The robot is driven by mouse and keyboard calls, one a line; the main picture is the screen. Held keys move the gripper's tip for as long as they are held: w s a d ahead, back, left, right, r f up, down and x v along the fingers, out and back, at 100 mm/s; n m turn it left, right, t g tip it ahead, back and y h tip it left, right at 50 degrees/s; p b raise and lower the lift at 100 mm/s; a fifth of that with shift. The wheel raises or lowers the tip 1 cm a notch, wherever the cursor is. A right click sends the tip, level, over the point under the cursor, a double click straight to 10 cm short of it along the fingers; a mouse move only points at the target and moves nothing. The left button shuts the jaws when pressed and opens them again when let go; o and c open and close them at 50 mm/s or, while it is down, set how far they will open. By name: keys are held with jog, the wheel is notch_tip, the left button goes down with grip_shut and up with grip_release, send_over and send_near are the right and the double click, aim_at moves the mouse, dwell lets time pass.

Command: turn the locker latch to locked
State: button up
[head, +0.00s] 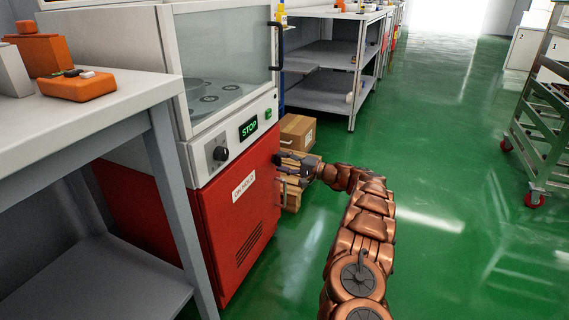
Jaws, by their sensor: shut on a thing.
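The red locker (236,218) is the lower cabinet under a grey machine, with a white label (243,186) on its front. My gripper (282,168) reaches in from the right to the upper right edge of the red front. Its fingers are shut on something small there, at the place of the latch. The latch itself is hidden by the fingers, so its angle cannot be told.
The machine's control panel (233,136) has a black knob and a green STOP display. A cardboard box (298,131) on a wooden pallet stands just behind my gripper. A grey workbench (120,92) is at left, a wheeled rack (545,125) at right. Green floor between is clear.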

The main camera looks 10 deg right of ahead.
jog(key=o, duration=0.8)
jog(key=shift+a+f, duration=0.1)
jog(key=shift+a, duration=0.25)
jog(key=o, duration=0.4)
jog(key=shift+d, duration=0.15)
jog(key=shift+c, duration=0.2)
jog(key=shift+d, duration=0.1)
jog(key=shift+s+d, duration=0.15)
jog(key=shift+d, duration=0.1)
jog(key=v, duration=1.1)
jog(key=shift+s+d, duration=0.15)
jog(key=shift+d, duration=0.05)
